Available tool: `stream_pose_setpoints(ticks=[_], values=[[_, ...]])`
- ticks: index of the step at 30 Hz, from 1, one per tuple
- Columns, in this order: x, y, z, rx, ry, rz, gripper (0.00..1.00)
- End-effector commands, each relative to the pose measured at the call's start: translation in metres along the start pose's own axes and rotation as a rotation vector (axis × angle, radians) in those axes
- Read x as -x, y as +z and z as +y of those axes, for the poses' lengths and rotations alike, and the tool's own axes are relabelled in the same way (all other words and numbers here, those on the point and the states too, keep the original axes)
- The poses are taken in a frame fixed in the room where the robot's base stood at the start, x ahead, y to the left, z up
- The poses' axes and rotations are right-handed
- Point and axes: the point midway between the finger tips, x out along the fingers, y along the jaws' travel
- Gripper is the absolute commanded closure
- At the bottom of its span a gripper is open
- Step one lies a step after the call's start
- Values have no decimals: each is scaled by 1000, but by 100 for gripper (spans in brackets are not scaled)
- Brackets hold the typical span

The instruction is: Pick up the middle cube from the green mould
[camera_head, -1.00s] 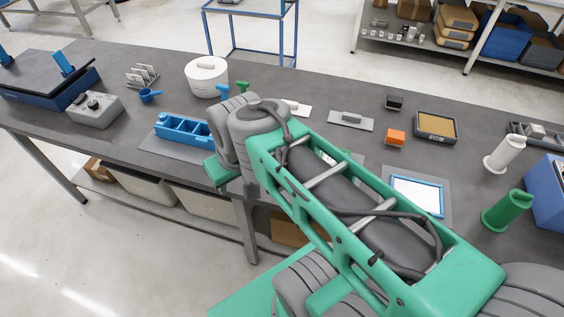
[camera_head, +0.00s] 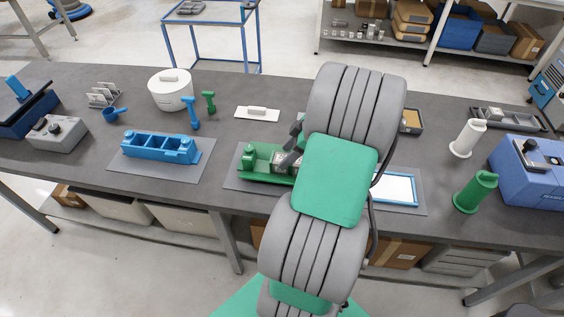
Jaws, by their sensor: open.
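The green mould (camera_head: 256,163) lies on a grey mat (camera_head: 236,182) near the front edge of the bench. Only its left part shows; my arm covers the right part. A pale grey shape (camera_head: 283,159) shows in the mould's compartments, probably a cube, but I cannot tell which one. My gripper (camera_head: 291,158) shows as a small dark part just left of my arm, over the mould. It is open. Its fingertips are mostly hidden, so I cannot tell if they are around a cube or above it.
A blue mould (camera_head: 150,151) lies on its own mat to the left. White (camera_head: 465,138) and green (camera_head: 472,193) cylinders and a blue machine (camera_head: 530,172) stand right.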

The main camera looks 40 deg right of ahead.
Motion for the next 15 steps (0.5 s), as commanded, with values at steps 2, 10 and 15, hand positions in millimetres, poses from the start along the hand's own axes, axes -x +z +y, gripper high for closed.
stream_pose_setpoints(ticks=[2, 10, 15], values=[[-13, -4, -1, -1, -6, 0, 44], [-34, -1, 0, -2, 0, -2, 44], [-34, -1, 0, -2, 0, -2, 50]])
